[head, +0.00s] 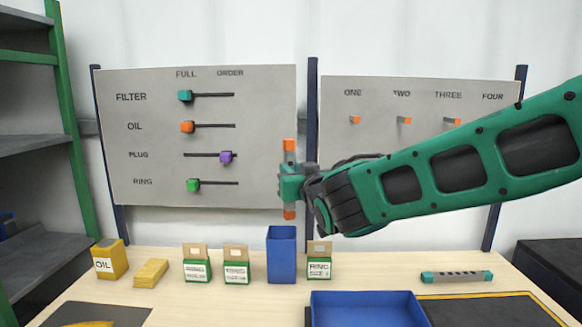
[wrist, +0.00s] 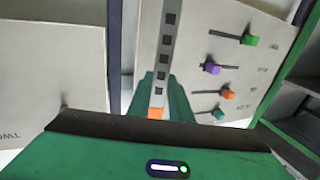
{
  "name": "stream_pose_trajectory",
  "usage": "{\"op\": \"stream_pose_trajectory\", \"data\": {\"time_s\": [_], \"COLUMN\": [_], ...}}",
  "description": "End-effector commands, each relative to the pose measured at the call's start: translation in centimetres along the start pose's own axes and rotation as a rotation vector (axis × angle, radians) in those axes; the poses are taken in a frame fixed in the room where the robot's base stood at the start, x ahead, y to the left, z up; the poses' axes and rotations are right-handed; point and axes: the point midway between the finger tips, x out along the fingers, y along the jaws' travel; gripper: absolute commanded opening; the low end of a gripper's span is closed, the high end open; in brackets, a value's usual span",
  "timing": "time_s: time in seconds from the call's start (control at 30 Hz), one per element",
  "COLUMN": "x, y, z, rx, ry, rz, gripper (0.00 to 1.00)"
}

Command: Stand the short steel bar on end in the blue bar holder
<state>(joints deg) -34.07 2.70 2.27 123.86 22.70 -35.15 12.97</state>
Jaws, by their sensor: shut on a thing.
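My green gripper (head: 290,183) is shut on a steel bar with orange ends (head: 289,145). It holds the bar about upright around its middle, with an orange end showing above and below the fingers. In the wrist view the grey bar (wrist: 166,45) with dark square holes rises between my green fingers (wrist: 161,95). The blue bar holder (head: 282,258), a tall narrow box, stands on the table below the bar. The bar's lower end appears just above and slightly right of the holder's middle, apart from it. I cannot tell their difference in depth.
A second bar with teal ends (head: 456,277) lies on the table at right. A blue tray (head: 365,308) is at the front. Small labelled boxes (head: 236,268) stand left of the holder, and a RING box (head: 319,266) close on its right. Panels (head: 200,140) rise behind.

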Motion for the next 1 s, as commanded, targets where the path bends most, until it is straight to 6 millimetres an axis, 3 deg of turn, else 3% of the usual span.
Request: {"op": "stream_pose_trajectory", "data": {"time_s": [1.0], "x": [0.0], "y": [0.0], "z": [7.0], "rx": [-0.002], "ry": [-0.001], "rz": [0.0], "gripper": [0.0]}}
